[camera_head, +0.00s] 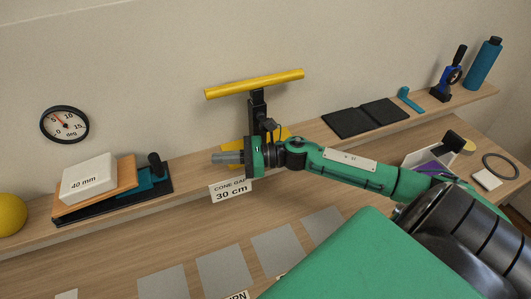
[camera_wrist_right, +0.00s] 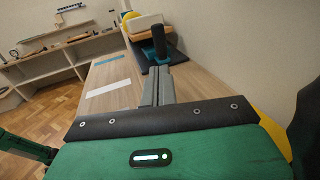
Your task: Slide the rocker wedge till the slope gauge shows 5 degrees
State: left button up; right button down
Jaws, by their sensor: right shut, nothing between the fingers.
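The tilted wooden rocker board (camera_head: 125,172) rests on a black base (camera_head: 115,206) at the left of the shelf, with a white "40 mm" block (camera_head: 88,177) on it. A teal wedge (camera_head: 150,182) with an upright black knob (camera_head: 155,163) sits under its right end. The round slope gauge (camera_head: 64,124) is on the wall; its red needle points up-left near the 5, exact reading too small to tell. My right gripper (camera_head: 218,158) is shut and empty, pointing left, apart from the knob. In the right wrist view the knob (camera_wrist_right: 164,40) stands beyond the fingertips (camera_wrist_right: 158,68). My left gripper is not in view.
A yellow T-bar (camera_head: 254,84) on a black post stands behind my right gripper. A yellow ball (camera_head: 10,214) sits left of the rocker. Black pads (camera_head: 345,122) lie to the right. The shelf between gripper and knob looks clear.

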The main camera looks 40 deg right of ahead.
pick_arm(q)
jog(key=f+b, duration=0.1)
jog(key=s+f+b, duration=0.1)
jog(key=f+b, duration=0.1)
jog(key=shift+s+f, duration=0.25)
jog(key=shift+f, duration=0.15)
pick_arm(e)
jog(key=v, duration=1)
jog(key=shift+s+d, duration=0.25)
jog(key=shift+d, duration=0.1)
